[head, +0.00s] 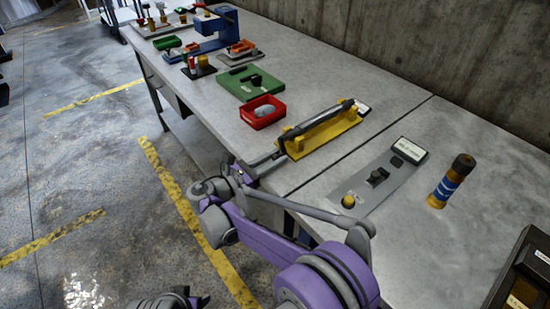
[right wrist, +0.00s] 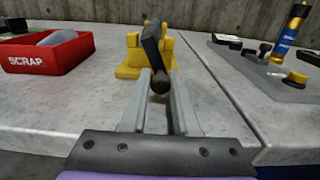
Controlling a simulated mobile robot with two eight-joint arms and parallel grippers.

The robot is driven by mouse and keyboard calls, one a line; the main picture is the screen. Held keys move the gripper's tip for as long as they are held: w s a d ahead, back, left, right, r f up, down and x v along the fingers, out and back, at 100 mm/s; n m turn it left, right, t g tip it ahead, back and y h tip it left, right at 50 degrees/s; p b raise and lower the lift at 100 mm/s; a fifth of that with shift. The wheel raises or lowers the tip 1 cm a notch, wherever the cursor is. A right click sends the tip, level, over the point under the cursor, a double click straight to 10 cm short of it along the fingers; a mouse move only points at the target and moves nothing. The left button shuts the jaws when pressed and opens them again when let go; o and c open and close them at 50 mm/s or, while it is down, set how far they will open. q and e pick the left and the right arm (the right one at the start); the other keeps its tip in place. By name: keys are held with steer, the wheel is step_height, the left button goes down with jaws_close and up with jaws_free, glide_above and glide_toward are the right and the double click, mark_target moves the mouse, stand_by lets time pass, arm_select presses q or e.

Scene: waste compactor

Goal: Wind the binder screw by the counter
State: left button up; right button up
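The binder screw is a long dark rod (head: 317,121) on a yellow base (head: 335,131), lying along the bench. In the right wrist view its dark near end (right wrist: 159,82) points at me, in front of the yellow base (right wrist: 132,67). My right gripper (head: 277,156) reaches it from the bench's front edge. In the right wrist view, its two grey fingers (right wrist: 160,88) flank the rod's near end. I cannot tell whether they press on it. A small grey part of mine at the bottom edge may be my left gripper (head: 188,300); its fingers are unclear. No counter reading is legible.
A red scrap bin (head: 262,112) stands left of the yellow base, with a green plate (head: 240,87) beyond. To the right are a grey control panel (head: 356,190) and a blue-and-yellow cylinder (head: 450,182). A concrete wall (head: 400,40) backs the bench.

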jaws_close()
steer(key=shift+w+a+f+m, duration=0.1)
steer(key=shift+w+a+m, duration=0.1)
steer(key=shift+m, duration=0.5)
steer(key=shift+w+a+f+m, duration=0.1)
steer(key=shift+w+m, duration=0.05)
steer(key=shift+m, duration=0.55)
steer(key=o, duration=0.6)
jaws_free()
steer(key=p+v, duration=0.1)
steer(key=v, duration=0.9)
steer(key=shift+s+a, duration=0.25)
steer(key=shift+a, duration=0.05)
steer(key=shift+o, duration=0.2)
